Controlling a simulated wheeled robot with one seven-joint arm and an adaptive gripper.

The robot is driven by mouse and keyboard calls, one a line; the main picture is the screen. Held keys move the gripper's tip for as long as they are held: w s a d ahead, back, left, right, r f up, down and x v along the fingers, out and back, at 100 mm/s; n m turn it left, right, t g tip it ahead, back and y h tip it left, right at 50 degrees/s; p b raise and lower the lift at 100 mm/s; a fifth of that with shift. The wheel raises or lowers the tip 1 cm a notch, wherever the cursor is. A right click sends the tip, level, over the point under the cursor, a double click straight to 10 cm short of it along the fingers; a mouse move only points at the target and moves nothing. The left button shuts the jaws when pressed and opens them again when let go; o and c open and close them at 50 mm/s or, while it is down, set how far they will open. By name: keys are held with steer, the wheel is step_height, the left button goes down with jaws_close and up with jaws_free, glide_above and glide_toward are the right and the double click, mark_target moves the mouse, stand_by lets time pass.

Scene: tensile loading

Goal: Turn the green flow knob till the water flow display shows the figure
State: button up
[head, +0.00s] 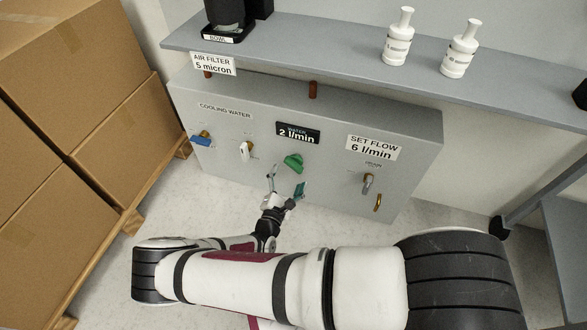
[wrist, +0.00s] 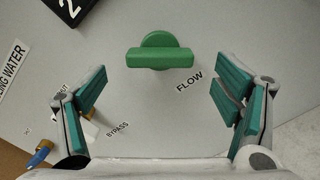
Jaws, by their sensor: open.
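The green flow knob (head: 293,162) is on the front of a grey panel, below the water flow display (head: 298,133), which reads 2 l/min. A sign (head: 374,147) to its right says SET FLOW 6 l/min. In the wrist view the knob (wrist: 159,52) has a bar handle lying nearly level, with the word FLOW below right of it. My gripper (head: 286,186) is open and empty just below the knob. In the wrist view its fingers (wrist: 160,98) stand wide apart, and the knob lies beyond them, apart from both. Part of the display (wrist: 72,8) shows there too.
A blue-handled valve (head: 202,141) and a white-handled valve (head: 244,150) are left of the knob. A drain valve (head: 368,183) is at the right. A shelf (head: 350,42) with white bottles overhangs the panel. Stacked boxes (head: 60,120) stand at the left.

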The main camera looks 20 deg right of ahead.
mark_target(293, 168)
steer(key=shift+b+x, duration=0.8)
steer(key=shift+x, duration=1.95)
steer(key=shift+c, duration=0.5)
steer(key=c, duration=1.1)
